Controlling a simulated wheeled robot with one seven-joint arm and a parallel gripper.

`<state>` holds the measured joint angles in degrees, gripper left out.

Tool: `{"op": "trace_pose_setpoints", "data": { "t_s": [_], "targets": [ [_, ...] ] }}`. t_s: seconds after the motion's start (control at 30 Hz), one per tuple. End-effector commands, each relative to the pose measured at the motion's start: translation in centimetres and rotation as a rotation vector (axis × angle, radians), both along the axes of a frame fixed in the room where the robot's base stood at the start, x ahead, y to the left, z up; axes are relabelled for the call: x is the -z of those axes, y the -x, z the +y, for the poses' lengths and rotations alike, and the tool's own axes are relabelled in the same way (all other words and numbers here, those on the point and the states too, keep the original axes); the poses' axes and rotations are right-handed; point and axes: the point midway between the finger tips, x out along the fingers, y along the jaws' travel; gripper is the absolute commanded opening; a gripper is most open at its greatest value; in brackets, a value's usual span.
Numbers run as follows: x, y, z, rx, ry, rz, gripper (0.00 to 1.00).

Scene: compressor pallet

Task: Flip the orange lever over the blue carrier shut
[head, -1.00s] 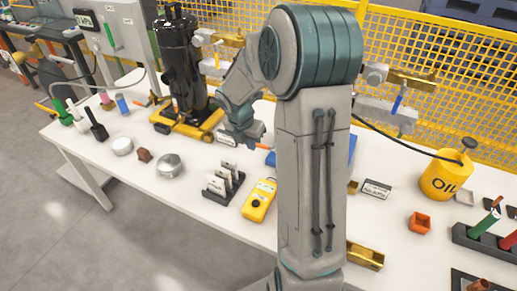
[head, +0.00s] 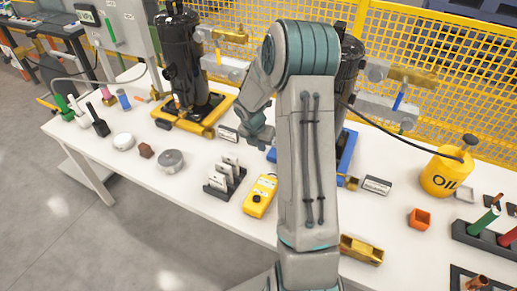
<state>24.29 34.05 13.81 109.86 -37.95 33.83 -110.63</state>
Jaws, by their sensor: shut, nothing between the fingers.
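The blue carrier (head: 346,153) lies on the white bench, and my arm hides most of it. A black compressor (head: 350,70) stands on it, partly behind my arm. A small blue piece of the carrier also shows left of my arm. I cannot make out the orange lever; my arm covers the middle of the carrier. My gripper (head: 262,140) is shut and empty, low at the carrier's left side. Its fingertips are small, and I cannot tell whether they touch anything.
A yellow carrier (head: 207,124) with another black compressor (head: 180,55) stands at the left. A yellow meter (head: 260,196) and a dark card rack (head: 222,188) lie in front. A yellow oil can (head: 446,172) stands at the right. Yellow mesh fencing (head: 470,75) runs behind the bench.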

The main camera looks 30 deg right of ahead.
Motion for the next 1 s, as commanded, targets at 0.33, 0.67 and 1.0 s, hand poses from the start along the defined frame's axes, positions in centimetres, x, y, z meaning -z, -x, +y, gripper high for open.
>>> {"op": "trace_pose_setpoints", "data": {
  "t_s": [0.33,0.67,1.0],
  "targets": [
    [-0.1,-0.1,-0.1,0.001,0.000,0.001,0.00],
    [-1.3,-0.4,-0.7,0.002,0.000,0.001,0.00],
    [-1.2,-0.5,-1.2,0.007,0.004,-0.004,0.00]
  ]
}}
